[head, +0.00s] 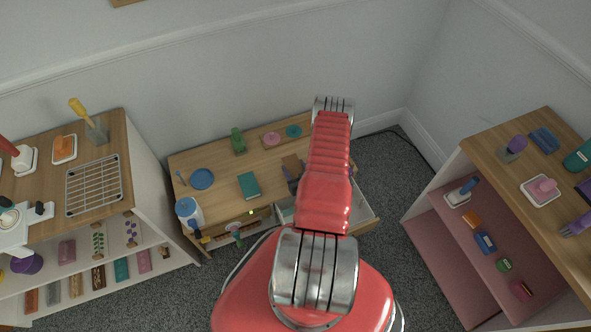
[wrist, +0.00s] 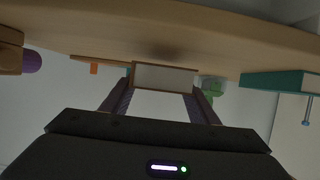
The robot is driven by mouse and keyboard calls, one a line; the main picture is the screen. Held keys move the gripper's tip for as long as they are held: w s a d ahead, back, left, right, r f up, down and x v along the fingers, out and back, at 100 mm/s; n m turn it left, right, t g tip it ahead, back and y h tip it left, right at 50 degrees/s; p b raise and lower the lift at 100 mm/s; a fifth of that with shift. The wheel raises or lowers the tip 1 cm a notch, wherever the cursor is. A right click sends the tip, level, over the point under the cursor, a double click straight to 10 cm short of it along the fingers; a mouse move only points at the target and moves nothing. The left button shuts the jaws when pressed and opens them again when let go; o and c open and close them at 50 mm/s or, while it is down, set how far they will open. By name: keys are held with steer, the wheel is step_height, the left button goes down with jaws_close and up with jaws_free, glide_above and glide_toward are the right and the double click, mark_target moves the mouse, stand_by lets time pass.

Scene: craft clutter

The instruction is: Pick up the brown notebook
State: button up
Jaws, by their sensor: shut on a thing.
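The brown notebook (head: 291,161) is in the head view at the right part of the low wooden table, partly hidden by my red arm. In the wrist view the notebook (wrist: 165,77) shows its pale page edge between my fingertips. My gripper (wrist: 164,92) is shut on it; in the head view my gripper (head: 293,178) is mostly hidden behind my arm. The wooden tabletop (wrist: 130,28) is close to the notebook in the wrist view; I cannot tell whether they touch.
A teal book (head: 249,186) lies left of the notebook, with a blue plate (head: 202,179) farther left. A green object (head: 238,141) and a pink round item (head: 271,139) stand toward the back. An open drawer (head: 361,209) sticks out at the table's front. Shelves flank both sides.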

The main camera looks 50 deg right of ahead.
mark_target(294, 168)
steer(key=shift+r, duration=4)
